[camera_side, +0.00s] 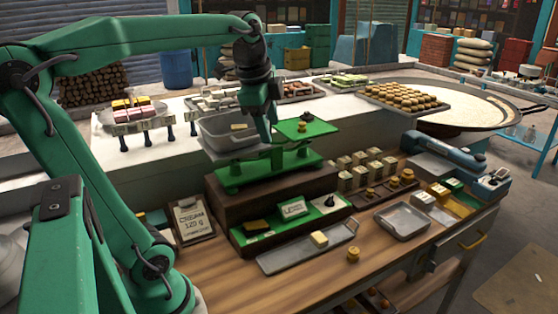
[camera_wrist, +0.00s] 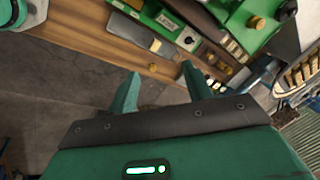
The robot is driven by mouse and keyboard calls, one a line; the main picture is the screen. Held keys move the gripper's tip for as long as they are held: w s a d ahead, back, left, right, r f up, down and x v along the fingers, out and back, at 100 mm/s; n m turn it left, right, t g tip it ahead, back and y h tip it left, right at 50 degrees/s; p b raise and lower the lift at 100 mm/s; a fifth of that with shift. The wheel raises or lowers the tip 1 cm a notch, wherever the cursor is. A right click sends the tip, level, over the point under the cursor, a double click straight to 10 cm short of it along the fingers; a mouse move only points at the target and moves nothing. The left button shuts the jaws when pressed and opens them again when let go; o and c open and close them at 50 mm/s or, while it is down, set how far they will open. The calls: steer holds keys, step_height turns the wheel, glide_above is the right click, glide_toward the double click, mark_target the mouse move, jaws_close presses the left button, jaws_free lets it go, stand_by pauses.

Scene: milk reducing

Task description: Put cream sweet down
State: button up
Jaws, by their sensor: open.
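A pale cream block (camera_side: 238,127) lies in the grey pan (camera_side: 215,143) on the left of the green balance scale (camera_side: 250,174). The scale's right green plate (camera_side: 318,132) carries a brass weight (camera_side: 304,128). My gripper (camera_side: 268,137) is open, pointing down between the pan and the plate, to the right of the block and apart from it. Its two fingers (camera_wrist: 160,88) show in the wrist view with nothing between them. Another pale block (camera_side: 319,239) lies on the flat grey tray (camera_side: 285,261) in front of the scale.
A card reading "CREAM 120 g" (camera_side: 192,217) stands left of the scale. Several pale blocks (camera_side: 366,165) and brass weights stand on a rack at right. An empty metal tray (camera_side: 403,222) and a loose brass weight (camera_side: 353,254) sit on the wooden bench (camera_side: 320,285).

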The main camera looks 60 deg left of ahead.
steer(key=s+d+f+n+t+h, duration=0.1)
steer(key=s+d+f+n+t, duration=0.1)
steer(key=s+d+f+n, duration=0.5)
steer(key=shift+s+d+f+n, duration=0.15)
steer(key=shift+d+f+n, duration=0.75)
steer(key=shift+d+f, duration=0.3)
